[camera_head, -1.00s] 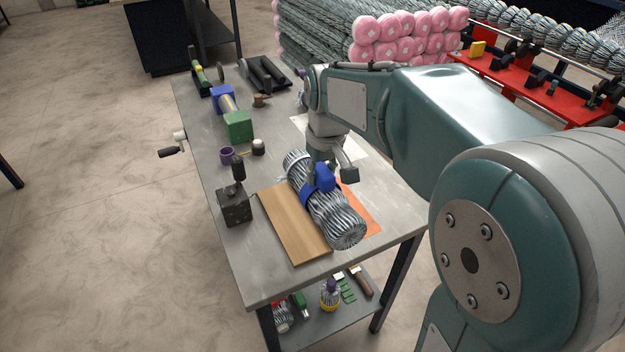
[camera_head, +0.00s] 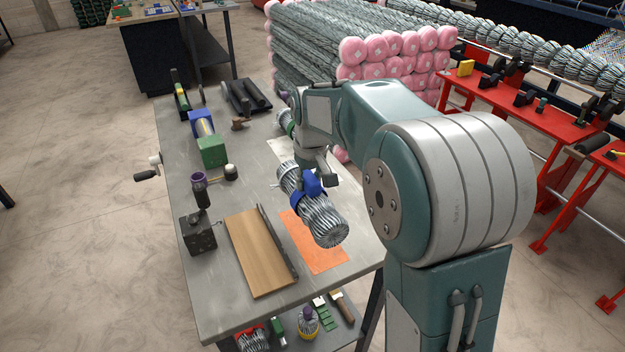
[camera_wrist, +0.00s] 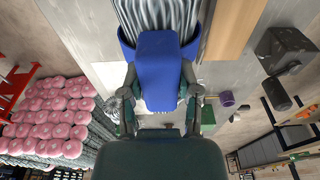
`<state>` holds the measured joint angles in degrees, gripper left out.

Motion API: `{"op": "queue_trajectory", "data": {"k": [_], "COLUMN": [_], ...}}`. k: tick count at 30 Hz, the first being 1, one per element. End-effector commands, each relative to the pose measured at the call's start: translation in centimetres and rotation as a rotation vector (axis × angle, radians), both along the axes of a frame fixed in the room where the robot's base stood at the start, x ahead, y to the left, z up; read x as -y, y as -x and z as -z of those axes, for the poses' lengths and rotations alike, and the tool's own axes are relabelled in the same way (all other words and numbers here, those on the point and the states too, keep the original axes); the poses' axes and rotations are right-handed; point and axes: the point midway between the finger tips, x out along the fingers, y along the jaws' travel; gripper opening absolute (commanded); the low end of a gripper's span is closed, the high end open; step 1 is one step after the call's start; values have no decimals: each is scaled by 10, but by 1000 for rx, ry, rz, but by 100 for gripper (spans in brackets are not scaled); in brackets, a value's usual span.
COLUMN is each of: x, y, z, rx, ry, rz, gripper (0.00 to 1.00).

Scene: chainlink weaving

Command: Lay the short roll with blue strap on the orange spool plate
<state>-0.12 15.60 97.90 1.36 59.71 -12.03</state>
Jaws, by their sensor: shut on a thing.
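The short roll (camera_head: 322,222) is a bundle of shiny wire mesh with a blue strap and a blue block (camera_head: 313,184) on top. My gripper (camera_head: 322,179) is shut on the blue block, and the roll hangs from it, seemingly above the table. In the wrist view the blue block (camera_wrist: 160,70) sits between my fingers, with the roll (camera_wrist: 160,14) beyond it. The orange spool plate (camera_head: 318,252) lies flat on the table. The roll's near end overlaps the plate's upper right in the head view; part of the plate is hidden.
A wooden board (camera_head: 257,255) with a dark rail lies left of the plate. Pink-ended rolls (camera_head: 395,55) are stacked behind the table.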

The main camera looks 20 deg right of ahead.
Motion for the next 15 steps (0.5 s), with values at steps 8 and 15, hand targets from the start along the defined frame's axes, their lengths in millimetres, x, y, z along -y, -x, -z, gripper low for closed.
{"op": "queue_trajectory", "data": {"k": [8, 15], "x": [8, 5], "y": [0, 0], "z": [14, 37], "rx": [0, 0], "ry": [-6, -3], "rz": [0, 1], "gripper": [0, 0]}}
